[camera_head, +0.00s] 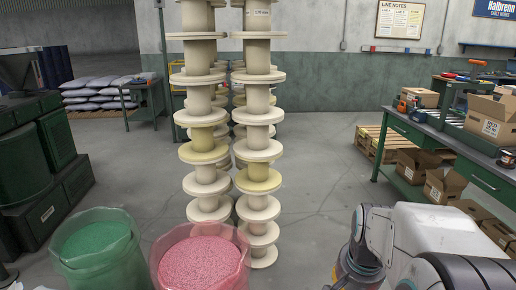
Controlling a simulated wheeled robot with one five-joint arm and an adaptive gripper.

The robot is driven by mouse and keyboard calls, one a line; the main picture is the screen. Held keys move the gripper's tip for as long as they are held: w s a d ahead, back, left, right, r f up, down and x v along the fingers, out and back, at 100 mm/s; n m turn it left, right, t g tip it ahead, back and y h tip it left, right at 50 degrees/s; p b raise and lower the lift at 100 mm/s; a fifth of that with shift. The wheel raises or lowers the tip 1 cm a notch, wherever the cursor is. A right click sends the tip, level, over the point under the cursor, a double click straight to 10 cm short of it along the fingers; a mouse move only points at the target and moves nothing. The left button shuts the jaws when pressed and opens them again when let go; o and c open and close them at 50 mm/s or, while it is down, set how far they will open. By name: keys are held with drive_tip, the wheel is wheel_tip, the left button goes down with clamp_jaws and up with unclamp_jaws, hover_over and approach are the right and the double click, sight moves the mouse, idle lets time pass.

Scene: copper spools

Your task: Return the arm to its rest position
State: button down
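My arm (425,235) shows at the bottom right, with white and dark links folded low near the frame's lower edge. Its gripper is not clearly visible; the dark joint end (358,262) runs out of the bottom of the picture. I cannot see any fingertips or anything held. The stacked cream spools (258,130) stand upright in tall columns in the middle, to the left of my arm and apart from it.
A tub of pink granules (204,262) and a tub of green granules (97,248) stand at the lower left. A green workbench (405,130) with cardboard boxes (490,125) is at right, near a wooden pallet (368,148). Floor between spools and bench is clear.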

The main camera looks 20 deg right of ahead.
drive_tip(key=s+a+r+n+p, duration=0.3)
drive_tip(key=a+r+n+p, duration=0.1)
drive_tip(key=a+r+n, duration=0.1)
drive_tip(key=s+a+r+n+t+y+p, duration=0.1)
drive_tip(key=s+a+r+n+p, duration=0.2)
drive_tip(key=a+r+n, duration=0.3)
drive_tip(key=a+r+p, duration=0.1)
drive_tip(key=a, duration=0.3)
drive_tip(key=shift+s+r+n, duration=0.25)
drive_tip(key=shift+s+n, duration=0.05)
